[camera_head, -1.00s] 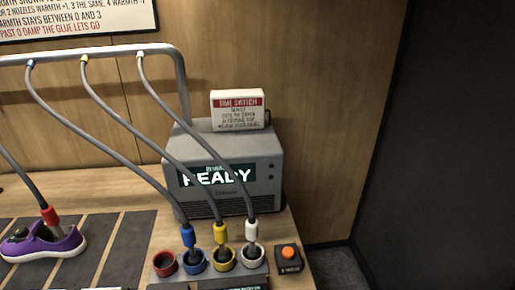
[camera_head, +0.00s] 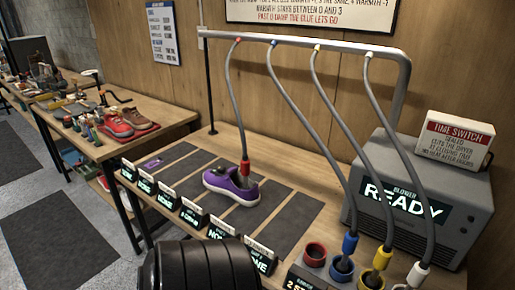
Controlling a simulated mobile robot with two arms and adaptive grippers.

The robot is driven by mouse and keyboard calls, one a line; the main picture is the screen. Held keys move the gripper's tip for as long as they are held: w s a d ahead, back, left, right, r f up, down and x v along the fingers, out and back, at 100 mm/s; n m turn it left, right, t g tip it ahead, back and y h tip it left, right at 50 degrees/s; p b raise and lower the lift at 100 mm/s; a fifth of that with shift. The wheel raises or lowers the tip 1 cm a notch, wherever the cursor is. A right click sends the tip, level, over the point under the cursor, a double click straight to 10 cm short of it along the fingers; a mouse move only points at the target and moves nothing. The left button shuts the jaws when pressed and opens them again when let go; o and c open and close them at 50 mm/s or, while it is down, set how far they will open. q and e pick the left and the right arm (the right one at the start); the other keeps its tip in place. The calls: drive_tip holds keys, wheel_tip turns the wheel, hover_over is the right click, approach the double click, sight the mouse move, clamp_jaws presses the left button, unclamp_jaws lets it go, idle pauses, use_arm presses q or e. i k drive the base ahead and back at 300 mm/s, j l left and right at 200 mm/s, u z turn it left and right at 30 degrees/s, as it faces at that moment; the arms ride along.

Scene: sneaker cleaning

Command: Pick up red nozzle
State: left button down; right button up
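The red nozzle (camera_head: 245,168) hangs on a grey hose in the head view. It stands upright with its tip in the opening of a purple sneaker (camera_head: 232,188). The tip is hidden inside the shoe. The sneaker has a white sole and rests on a dark strip of the bench. The red holder ring (camera_head: 315,251) at the front right looks empty.
Blue (camera_head: 350,243), yellow (camera_head: 382,258) and white (camera_head: 417,275) nozzles stand in holders at right. Their hoses hang from a grey rail (camera_head: 300,37). The blower (camera_head: 420,195) reads READY. Small signs (camera_head: 193,213) line the bench front. Another table (camera_head: 160,120) holds red shoes.

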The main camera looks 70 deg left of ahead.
sight(246, 163)
drive_tip(key=u, duration=2.35)
drive_tip(key=l+u, duration=0.2)
drive_tip(key=u, duration=0.3)
drive_tip(key=i, duration=0.05)
